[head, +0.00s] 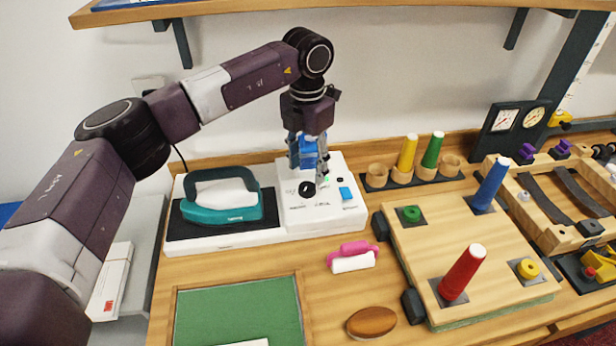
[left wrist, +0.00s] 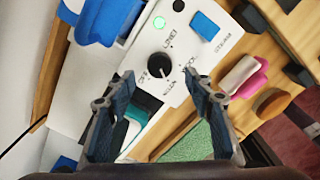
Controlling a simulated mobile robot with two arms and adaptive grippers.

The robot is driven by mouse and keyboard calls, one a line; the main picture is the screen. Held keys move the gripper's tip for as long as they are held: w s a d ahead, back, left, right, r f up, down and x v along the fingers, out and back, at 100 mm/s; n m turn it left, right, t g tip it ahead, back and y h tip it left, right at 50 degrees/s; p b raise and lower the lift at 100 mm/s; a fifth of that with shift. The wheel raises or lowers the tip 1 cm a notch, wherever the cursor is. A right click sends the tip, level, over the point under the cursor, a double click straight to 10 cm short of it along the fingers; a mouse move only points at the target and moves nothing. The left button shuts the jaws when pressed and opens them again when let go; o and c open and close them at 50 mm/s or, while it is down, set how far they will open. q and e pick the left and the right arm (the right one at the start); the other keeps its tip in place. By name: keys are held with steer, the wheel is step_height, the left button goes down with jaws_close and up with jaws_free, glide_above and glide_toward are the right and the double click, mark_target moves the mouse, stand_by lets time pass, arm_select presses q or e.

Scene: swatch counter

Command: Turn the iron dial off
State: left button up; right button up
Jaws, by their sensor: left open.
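The iron dial (head: 307,188) is a round black knob on a white control panel (head: 325,214). In the left wrist view the dial (left wrist: 160,65) has printed words around it and a light mark on its face; I cannot read its setting for sure. A green light (left wrist: 159,22) shows on the panel near it. My left gripper (head: 314,174) points down above the dial. In the left wrist view its fingers (left wrist: 158,80) are spread and empty, with the dial beyond the gap between them; I see no contact. My right gripper is not in view.
A teal iron (head: 222,212) rests on a dark pad left of the panel. A blue button (head: 346,193) sits right of the dial. A peg board (head: 470,240) is at right; a shelf (head: 350,5) hangs above.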

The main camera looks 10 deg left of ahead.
mark_target(307, 186)
arm_select(q)
step_height(307, 186, down, 5)
steer(key=shift+f+p, duration=0.1)
steer(key=shift+p, duration=0.45)
steer(key=c, duration=1.2)
steer(key=shift+o, duration=0.2)
steer(key=shift+w, duration=0.1)
